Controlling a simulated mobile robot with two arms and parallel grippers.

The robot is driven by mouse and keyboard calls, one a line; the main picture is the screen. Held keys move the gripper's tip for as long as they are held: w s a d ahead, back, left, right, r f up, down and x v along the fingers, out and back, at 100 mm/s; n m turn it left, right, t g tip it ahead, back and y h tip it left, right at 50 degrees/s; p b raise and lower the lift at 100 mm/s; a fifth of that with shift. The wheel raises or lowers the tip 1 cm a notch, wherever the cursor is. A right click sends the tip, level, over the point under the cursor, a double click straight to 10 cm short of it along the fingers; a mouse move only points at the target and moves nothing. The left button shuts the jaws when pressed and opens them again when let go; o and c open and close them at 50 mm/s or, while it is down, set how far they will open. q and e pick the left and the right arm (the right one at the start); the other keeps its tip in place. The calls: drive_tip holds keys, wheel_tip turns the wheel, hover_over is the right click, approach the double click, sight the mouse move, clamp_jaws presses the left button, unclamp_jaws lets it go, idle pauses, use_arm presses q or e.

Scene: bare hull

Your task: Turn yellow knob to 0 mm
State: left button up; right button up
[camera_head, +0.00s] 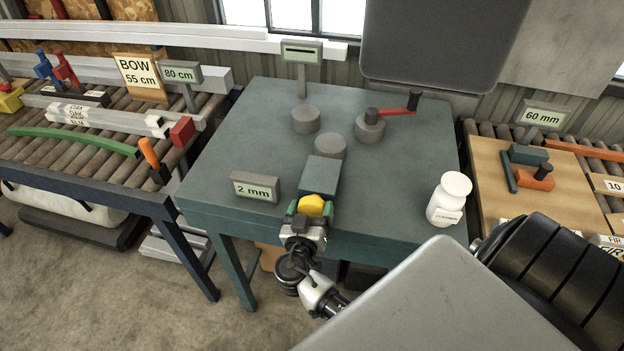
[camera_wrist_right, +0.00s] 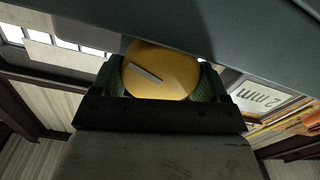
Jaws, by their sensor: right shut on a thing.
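The yellow knob (camera_head: 312,205) is on the front end of a dark green block (camera_head: 320,175) on the green table (camera_head: 390,232). A small display (camera_head: 255,187) left of it reads "2 mm". My right gripper (camera_head: 307,212) is shut on the knob, with its fingers on both sides. In the right wrist view the knob (camera_wrist_right: 162,72) fills the space between the green finger pads (camera_wrist_right: 160,82) and shows a pale tilted line on its face. My left gripper is not in view.
Grey round posts (camera_head: 306,119) and a red-handled crank (camera_head: 398,111) stand farther back on the table. A white bottle (camera_head: 449,199) stands near the right front corner. Roller conveyors flank the table, with a "60 mm" display (camera_head: 542,116) on the right.

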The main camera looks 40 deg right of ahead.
drive_tip(key=shift+n, duration=0.3)
drive_tip(key=o, duration=0.9)
drive_tip(key=shift+s+a+f, duration=0.1)
drive_tip(key=shift+s+a, duration=0.1)
drive_tip(key=shift+a, duration=0.05)
drive_tip(key=b+v, duration=0.4)
drive_tip(key=v, duration=0.6)
drive_tip(key=shift+s, duration=0.15)
